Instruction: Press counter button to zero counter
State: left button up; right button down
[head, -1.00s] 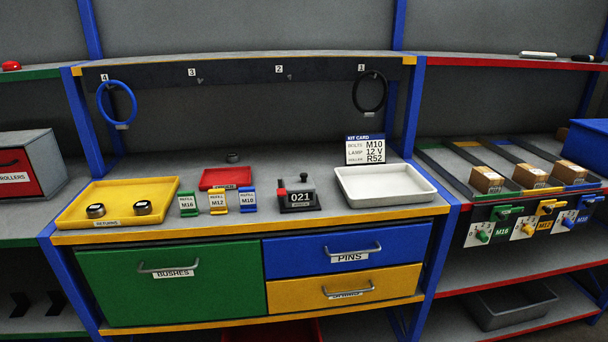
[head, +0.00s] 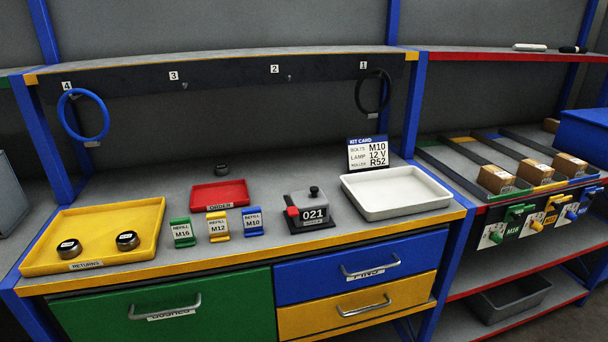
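The counter (head: 312,208) stands on the grey worktop, between the refill tags and the white tray. It is a grey box on a dark base, and its display reads 021. A red button or lever (head: 292,212) sits on its left side. A black knob (head: 314,190) stands on its top. Neither of my grippers shows in the head view.
A white tray (head: 374,213) is close at the counter's right. Blue M10 (head: 252,222), yellow M12 (head: 218,227) and green M16 (head: 183,233) refill tags stand at its left. A yellow tray (head: 143,222) holds two dark rollers. Worktop in front is narrow.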

aim_at(314, 190)
jog(key=i+j+z, duration=0.1)
jog(key=j, duration=0.25)
jog(key=i+j+z, duration=0.1)
jog(key=i+j, duration=0.15)
jog(key=i+j+z, duration=0.1)
jog(key=j, duration=0.35)
jog(key=i+j+z, duration=0.1)
jog(key=j, duration=0.25)
jog(key=i+j, duration=0.15)
jog(key=j, duration=0.25)
jog(key=i+j+z, duration=0.15)
jog(key=j, duration=0.2)
